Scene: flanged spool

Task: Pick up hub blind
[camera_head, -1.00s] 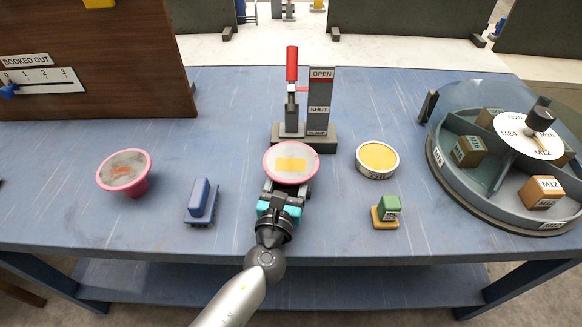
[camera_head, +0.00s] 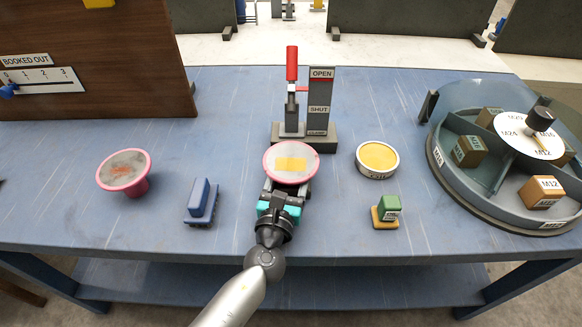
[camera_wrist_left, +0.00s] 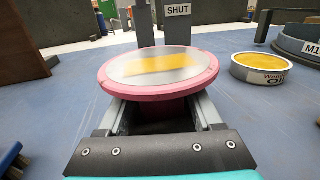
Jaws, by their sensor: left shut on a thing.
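A pink-rimmed flanged piece with a grey top and a yellow patch (camera_head: 290,163), which looks like the hub blind, stands in front of the clamp post. My left gripper (camera_head: 282,190) is shut on its lower part, below the wide flange. In the left wrist view the pink flange (camera_wrist_left: 160,68) sits above the two fingers and hides most of the grip. Whether it touches the table cannot be told. A similar pink piece with a reddish smear on top (camera_head: 124,172) stands at the left. My right gripper is not in view.
A toggle clamp with a red handle (camera_head: 292,64) stands just behind the held piece. A yellow-topped tin (camera_head: 377,158) and a green-and-yellow block (camera_head: 387,210) are to the right. A blue block (camera_head: 202,201) is to the left. A round carousel (camera_head: 470,195) fills the right side.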

